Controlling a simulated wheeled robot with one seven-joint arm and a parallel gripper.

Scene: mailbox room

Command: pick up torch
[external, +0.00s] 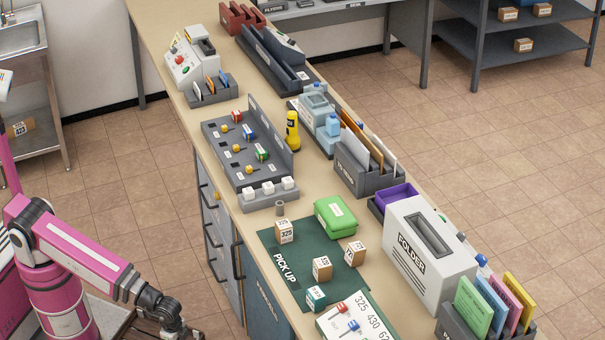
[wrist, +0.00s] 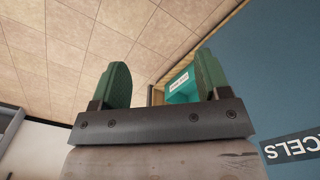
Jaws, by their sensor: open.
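A yellow torch (external: 292,128) with a dark lower end stands upright on the counter in the external view. It is beside the right edge of a grey board with small coloured parts. My gripper (external: 178,328) is low at the bottom left of the external view, beside the counter's front and far from the torch. In the wrist view my gripper (wrist: 161,82) shows two green finger pads set wide apart with nothing between them. The torch is not seen in the wrist view.
The grey board (external: 220,150) and a blue-grey dispenser (external: 318,112) flank the torch. A grey file holder (external: 352,176) stands nearer, to its right. A green mat (external: 270,245) bears boxes and a green case (external: 335,215). A blue panel (wrist: 275,75) fills the wrist view's right.

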